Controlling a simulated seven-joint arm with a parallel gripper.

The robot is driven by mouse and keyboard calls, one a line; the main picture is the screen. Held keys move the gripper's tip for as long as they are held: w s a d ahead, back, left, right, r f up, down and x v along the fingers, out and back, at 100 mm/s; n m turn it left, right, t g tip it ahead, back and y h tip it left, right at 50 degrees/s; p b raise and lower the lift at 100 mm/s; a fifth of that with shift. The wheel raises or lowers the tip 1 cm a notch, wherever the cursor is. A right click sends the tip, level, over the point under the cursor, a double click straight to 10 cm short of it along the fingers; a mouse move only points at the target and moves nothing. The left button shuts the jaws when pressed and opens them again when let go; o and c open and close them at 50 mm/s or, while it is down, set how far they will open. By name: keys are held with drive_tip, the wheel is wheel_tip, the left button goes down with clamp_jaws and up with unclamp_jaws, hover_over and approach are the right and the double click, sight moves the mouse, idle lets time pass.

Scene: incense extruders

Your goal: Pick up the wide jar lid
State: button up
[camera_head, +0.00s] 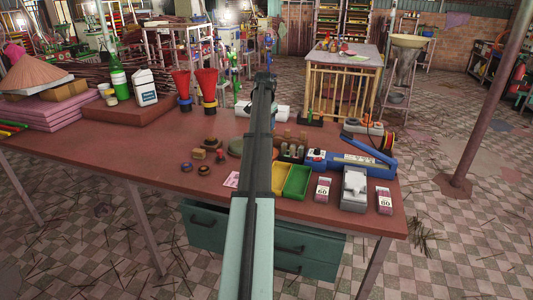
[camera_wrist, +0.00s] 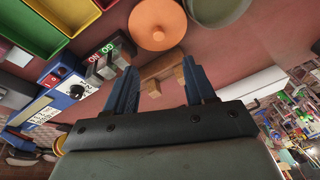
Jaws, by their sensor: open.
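A round orange-brown disc with a small central knob, which looks like the wide jar lid (camera_wrist: 157,22), lies on the table at the top middle of the wrist view. The fingers are hidden in the head view.
A grey-green round dish (camera_head: 236,147) lies beside the lid, also in the wrist view (camera_wrist: 215,8). Yellow (camera_head: 278,178) and green trays (camera_head: 297,181) and a blue device (camera_head: 350,162) stand to the right. Small brown items (camera_head: 204,170) lie left. The reddish table (camera_head: 110,160) has clear room at front left.

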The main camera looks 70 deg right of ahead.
drive_tip(key=x, duration=1.3)
drive_tip(key=shift+s+d+f, duration=0.1)
drive_tip(key=shift+f, duration=0.25)
drive_tip(key=shift+c, duration=0.4)
clamp_jaws()
